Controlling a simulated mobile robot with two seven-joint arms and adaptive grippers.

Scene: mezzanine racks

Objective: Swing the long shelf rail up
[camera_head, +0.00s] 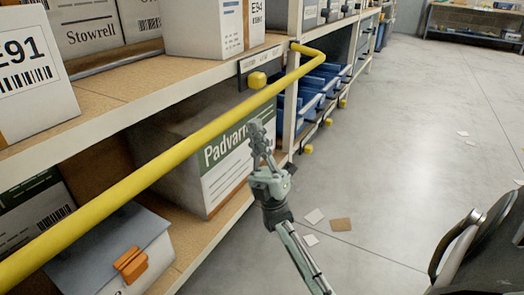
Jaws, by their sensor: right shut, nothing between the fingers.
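The long yellow shelf rail (168,153) runs diagonally across the front of the rack, from the lower left to a bend near a white upright at the upper middle. It crosses in front of the lower shelf opening and just below the upper shelf edge at its far end. My right gripper (258,140) is shut and empty. In the picture it is right of the rail, in front of the Padvar-labelled box; I cannot tell whether it touches anything. My left gripper is not in view.
The Padvar box (236,167) and a grey-lidded box with an orange clasp (130,265) sit on the lower shelf. White boxes (206,28) stand on the upper shelf. Blue bins (310,100) are farther along. A dark chair-like object (490,245) is at lower right; open floor lies between.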

